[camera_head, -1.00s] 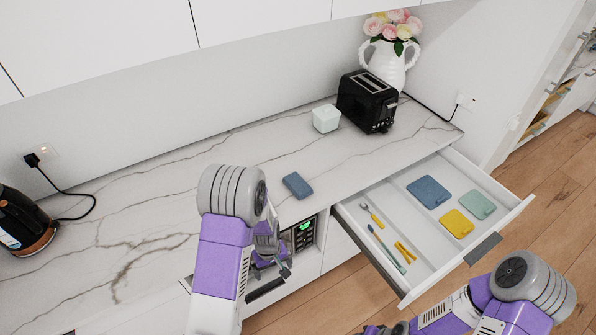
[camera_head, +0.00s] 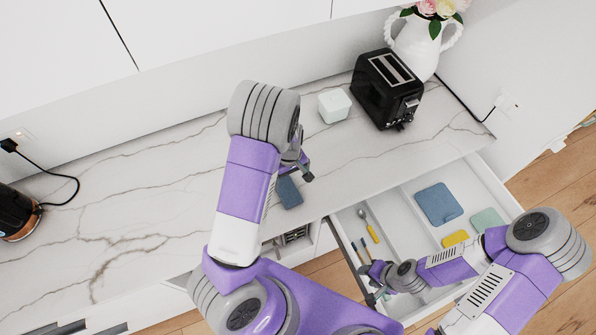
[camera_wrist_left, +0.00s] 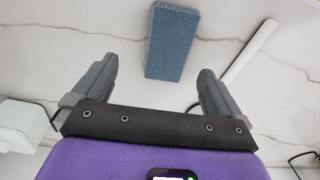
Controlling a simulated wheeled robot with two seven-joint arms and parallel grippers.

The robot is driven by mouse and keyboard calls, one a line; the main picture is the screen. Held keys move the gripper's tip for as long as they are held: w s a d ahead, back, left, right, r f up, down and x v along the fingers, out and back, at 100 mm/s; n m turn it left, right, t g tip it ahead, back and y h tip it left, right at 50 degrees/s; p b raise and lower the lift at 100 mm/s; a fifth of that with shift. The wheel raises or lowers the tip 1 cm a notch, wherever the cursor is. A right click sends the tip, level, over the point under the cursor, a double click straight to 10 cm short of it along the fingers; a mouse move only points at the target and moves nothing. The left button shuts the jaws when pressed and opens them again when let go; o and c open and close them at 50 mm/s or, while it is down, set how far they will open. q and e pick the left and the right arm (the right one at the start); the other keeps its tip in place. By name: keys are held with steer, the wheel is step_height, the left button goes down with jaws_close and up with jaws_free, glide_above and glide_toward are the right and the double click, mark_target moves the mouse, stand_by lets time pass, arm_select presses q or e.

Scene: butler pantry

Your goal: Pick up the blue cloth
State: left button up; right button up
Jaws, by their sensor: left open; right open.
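A blue, cloth-like block (camera_head: 288,192) lies on the marble counter near its front edge, partly hidden by my left gripper. In the left wrist view the block (camera_wrist_left: 173,43) lies just beyond the fingertips, whole and untouched. My left gripper (camera_head: 304,168) is open and empty above the counter; its spread fingers also show in the left wrist view (camera_wrist_left: 157,72). A flat blue square (camera_head: 438,203), also cloth-like, lies in the open drawer. My right gripper (camera_head: 374,274) is open over the drawer's front left part; its fingers are hard to make out.
The open drawer (camera_head: 403,212) also holds a yellow square (camera_head: 455,239), a green square (camera_head: 487,220) and small utensils. A white box (camera_head: 334,105), a black toaster (camera_head: 388,88) and a flower vase (camera_head: 418,45) stand behind. The counter's left-middle is clear.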

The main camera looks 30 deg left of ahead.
mark_target(287, 189)
arm_select(q)
steer(key=shift+s+f, duration=0.2)
steer(key=shift+f, duration=0.3)
steer(key=shift+s+a+f, duration=0.15)
steer(key=shift+s+f, duration=0.55)
steer(key=f, duration=0.4)
steer(key=shift+w+a+f, duration=0.25)
steer(key=shift+w+a, duration=0.05)
steer(key=c, duration=1.1)
step_height(287, 189, up, 10)
